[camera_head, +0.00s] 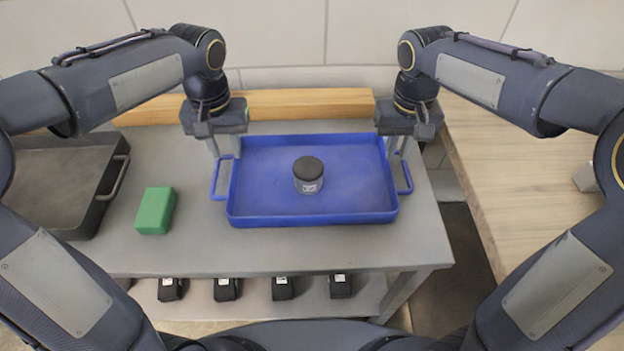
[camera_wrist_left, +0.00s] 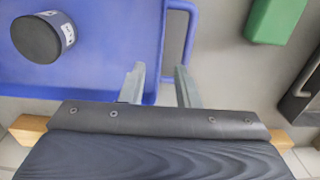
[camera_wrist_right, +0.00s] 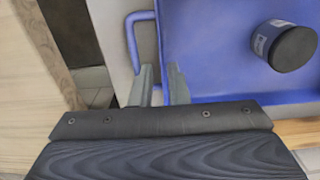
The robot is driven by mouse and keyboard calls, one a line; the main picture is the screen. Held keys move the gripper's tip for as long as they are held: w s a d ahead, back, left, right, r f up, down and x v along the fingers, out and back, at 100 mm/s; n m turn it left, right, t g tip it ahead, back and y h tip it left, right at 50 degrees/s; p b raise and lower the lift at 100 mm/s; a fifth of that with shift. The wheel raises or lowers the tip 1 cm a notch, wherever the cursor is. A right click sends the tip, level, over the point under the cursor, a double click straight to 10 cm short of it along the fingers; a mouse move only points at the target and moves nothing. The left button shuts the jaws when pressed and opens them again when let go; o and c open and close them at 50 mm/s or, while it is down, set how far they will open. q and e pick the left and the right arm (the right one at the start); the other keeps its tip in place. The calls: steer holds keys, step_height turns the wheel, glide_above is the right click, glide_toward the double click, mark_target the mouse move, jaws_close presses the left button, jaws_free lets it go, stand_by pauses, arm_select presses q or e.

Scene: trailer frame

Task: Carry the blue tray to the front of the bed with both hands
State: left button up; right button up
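The blue tray (camera_head: 240,212) lies flat on a grey table and has a loop handle at each short side. A small jar with a black lid (camera_head: 308,178) stands upright in it. My left gripper (camera_head: 226,150) is over the tray's left side near the left handle (camera_head: 216,182), its fingers (camera_wrist_left: 160,85) apart. My right gripper (camera_head: 400,148) is over the right side near the right handle (camera_head: 405,178), its fingers (camera_wrist_right: 161,85) also apart. Whether the fingertips touch the tray is unclear. No bed can be made out.
A green block (camera_head: 155,210) and a dark bin (camera_head: 120,185) are on the table left of the tray. A wooden beam (camera_head: 300,104) lies behind. Several black items sit on the lower shelf (camera_head: 255,300). A wooden surface (camera_head: 510,160) stands at the right, across a gap.

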mark_target(390, 172)
arm_select(q)
steer(key=shift+f, duration=0.1)
arm_select(e)
steer(key=shift+f, duration=0.1)
